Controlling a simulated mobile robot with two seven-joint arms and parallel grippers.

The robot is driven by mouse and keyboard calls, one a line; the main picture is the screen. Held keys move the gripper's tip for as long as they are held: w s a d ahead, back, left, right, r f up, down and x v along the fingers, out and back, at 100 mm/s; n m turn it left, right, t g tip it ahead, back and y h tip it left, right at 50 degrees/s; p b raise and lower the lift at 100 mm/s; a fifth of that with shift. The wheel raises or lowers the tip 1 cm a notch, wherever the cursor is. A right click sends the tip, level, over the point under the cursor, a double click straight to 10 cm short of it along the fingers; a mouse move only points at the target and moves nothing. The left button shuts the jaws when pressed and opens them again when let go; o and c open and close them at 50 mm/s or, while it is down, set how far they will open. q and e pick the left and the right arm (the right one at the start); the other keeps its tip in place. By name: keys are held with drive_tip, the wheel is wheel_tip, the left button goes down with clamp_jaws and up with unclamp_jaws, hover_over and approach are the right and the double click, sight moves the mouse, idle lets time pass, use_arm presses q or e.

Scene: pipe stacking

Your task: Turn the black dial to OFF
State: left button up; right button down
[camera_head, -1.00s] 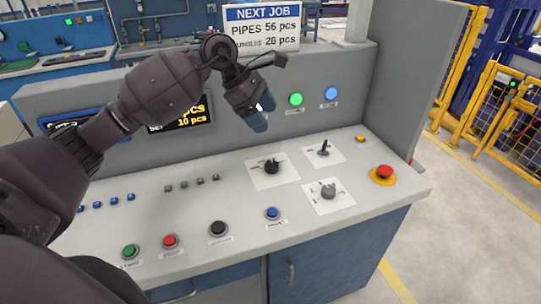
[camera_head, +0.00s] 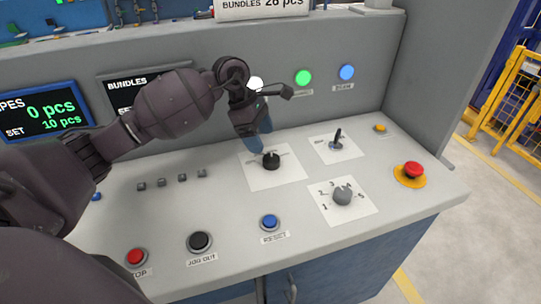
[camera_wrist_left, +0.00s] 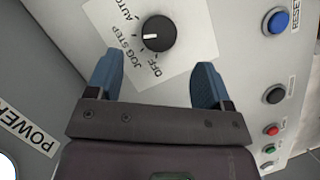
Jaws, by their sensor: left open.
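The black dial (camera_head: 271,160) sits on a white plate (camera_head: 287,178) on the grey console top. In the left wrist view the dial (camera_wrist_left: 159,34) shows a white pointer line aimed left, at about the JOG STEP side. Labels AUTO, JOG STEP and OFF are printed around it, with OFF at the lower side in that view. My left gripper (camera_head: 258,139) is just above and behind the dial, pointing down. In the left wrist view the left gripper (camera_wrist_left: 157,85) is open and empty, its blue fingers apart, with the dial ahead of the gap. My right gripper is not in view.
A black lever switch (camera_head: 337,140) and a grey numbered knob (camera_head: 342,194) stand right of the dial. A red emergency button (camera_head: 412,170) is farther right. Blue RESET (camera_head: 269,222), black (camera_head: 200,241) and red (camera_head: 136,257) buttons line the front. The upright back panel is close behind my gripper.

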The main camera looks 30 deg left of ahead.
sight(271, 158)
use_arm(q)
drive_tip(key=x, duration=0.6)
drive_tip(key=shift+d+f, duration=0.1)
drive_tip(key=shift+f, duration=0.3)
drive_tip(key=c, duration=0.9)
